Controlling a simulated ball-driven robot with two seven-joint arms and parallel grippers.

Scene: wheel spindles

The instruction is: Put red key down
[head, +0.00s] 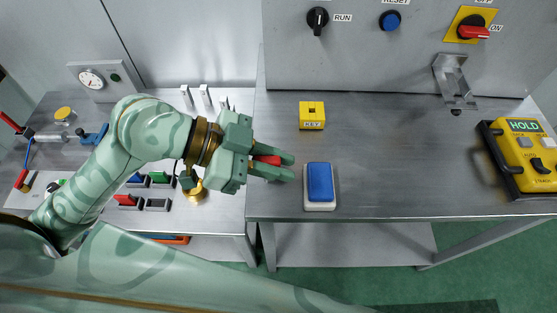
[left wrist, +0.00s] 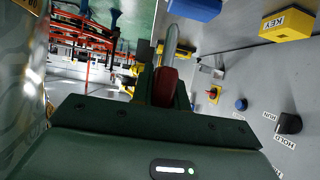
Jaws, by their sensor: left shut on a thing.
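My left gripper (head: 284,166) is shut on the red key (head: 266,160) and holds it near the left edge of the right-hand grey table. In the left wrist view the red key (left wrist: 165,86) sits between the fingers, with its grey metal part pointing away from the palm. The yellow KEY block (head: 312,115), with a dark slot on top, stands on the table behind and to the right of the gripper. The block (left wrist: 288,24) also shows at the upper right in the left wrist view. My right gripper is not in view.
A blue-topped white block (head: 320,182) stands just right of the fingertips. A yellow HOLD box (head: 523,155) is at the far right. A grey panel (head: 360,60) with switches rises behind. The table's middle (head: 410,155) is clear. Another table at left carries several small devices.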

